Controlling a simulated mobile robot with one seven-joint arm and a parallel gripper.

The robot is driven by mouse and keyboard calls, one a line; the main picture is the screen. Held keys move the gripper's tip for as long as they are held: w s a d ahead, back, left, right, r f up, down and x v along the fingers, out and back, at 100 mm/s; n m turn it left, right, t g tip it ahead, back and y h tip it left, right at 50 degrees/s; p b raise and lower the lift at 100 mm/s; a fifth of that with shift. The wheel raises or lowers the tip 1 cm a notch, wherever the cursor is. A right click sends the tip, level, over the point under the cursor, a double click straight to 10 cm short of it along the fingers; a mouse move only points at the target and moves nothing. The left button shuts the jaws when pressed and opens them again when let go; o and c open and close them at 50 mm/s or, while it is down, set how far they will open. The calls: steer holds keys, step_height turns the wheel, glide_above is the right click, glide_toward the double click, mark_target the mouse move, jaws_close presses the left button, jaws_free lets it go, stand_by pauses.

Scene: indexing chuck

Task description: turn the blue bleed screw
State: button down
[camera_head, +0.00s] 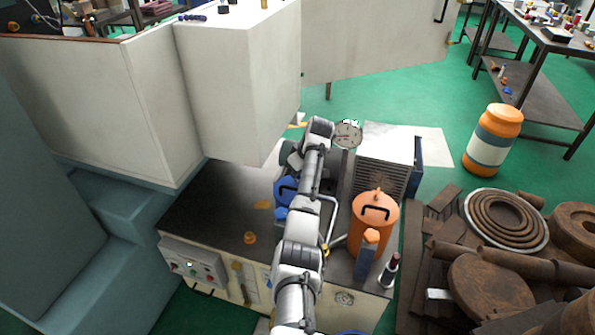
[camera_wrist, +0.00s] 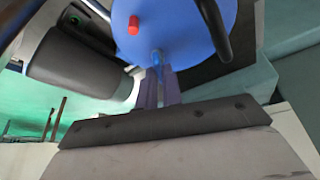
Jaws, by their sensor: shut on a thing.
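In the wrist view the blue bleed screw (camera_wrist: 157,58) is a small blue piece at the lower edge of a large round blue body (camera_wrist: 185,22). My gripper (camera_wrist: 158,78) is shut on the screw, with one finger on each side of it. The fingers hide much of the screw. A red knob (camera_wrist: 133,25) and a black curved handle (camera_wrist: 215,30) are on the blue body. In the head view blue parts (camera_head: 285,190) show beside my arm on the bench, but my arm hides the gripper's fingertips and the screw.
The dark bench top (camera_head: 215,195) carries an orange can (camera_head: 374,220), a grey vented box (camera_head: 383,165) and a round gauge (camera_head: 347,134) close to my arm. In the wrist view a dark cylinder (camera_wrist: 75,62) lies left of the fingers. Rusty metal parts (camera_head: 490,285) are piled at right.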

steer(key=c, duration=1.6)
jaws_free()
steer(key=shift+o, duration=0.2)
steer(key=b+v, duration=0.2)
steer(key=v, duration=1.2)
steer(key=shift+f, duration=0.1)
